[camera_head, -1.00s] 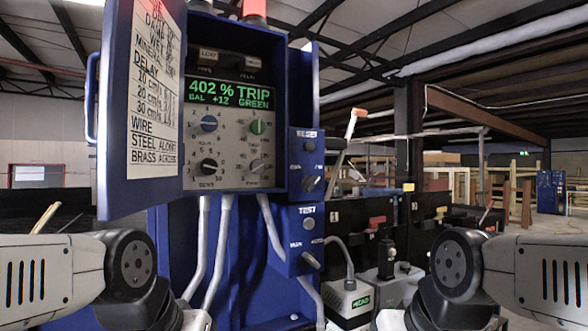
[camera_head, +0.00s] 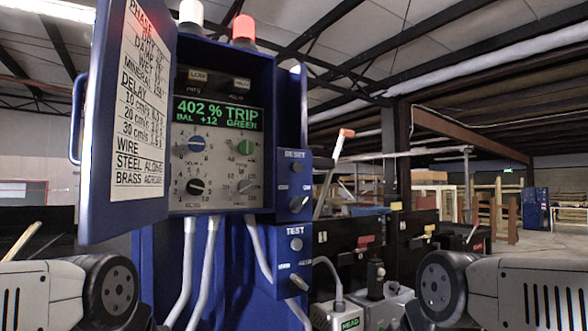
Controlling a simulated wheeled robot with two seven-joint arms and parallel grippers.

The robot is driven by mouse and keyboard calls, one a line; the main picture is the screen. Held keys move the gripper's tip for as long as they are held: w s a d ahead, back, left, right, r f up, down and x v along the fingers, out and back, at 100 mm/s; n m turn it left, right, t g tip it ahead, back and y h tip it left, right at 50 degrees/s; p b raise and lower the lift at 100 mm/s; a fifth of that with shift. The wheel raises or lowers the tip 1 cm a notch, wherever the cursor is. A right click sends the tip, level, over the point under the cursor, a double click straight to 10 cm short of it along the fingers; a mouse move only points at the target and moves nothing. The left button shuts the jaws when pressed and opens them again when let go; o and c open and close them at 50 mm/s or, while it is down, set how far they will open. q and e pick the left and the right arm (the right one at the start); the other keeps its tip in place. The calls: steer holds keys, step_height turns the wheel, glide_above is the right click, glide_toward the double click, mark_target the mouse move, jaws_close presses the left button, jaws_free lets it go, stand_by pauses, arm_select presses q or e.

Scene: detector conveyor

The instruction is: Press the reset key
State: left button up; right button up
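The blue RESET box (camera_head: 283,185) is on the right side of the detector cabinet. It has a round grey button (camera_head: 296,167) under the label and a key-like switch (camera_head: 298,203) lower down. Below it is a similar TEST box (camera_head: 276,262) with its own button (camera_head: 296,244) and switch (camera_head: 298,281). The cabinet's display (camera_head: 218,114) reads 402 % TRIP, BAL +12, GREEN. Nothing covers the RESET box. Only links of my two arms show, in the lower left and lower right corners; neither gripper is in view.
The cabinet's blue door (camera_head: 128,120) stands open to the left, with a printed settings sheet on it. A white lamp (camera_head: 190,12) and a red lamp (camera_head: 243,27) are on top. A lever with an orange grip (camera_head: 346,133) rises right of the RESET box.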

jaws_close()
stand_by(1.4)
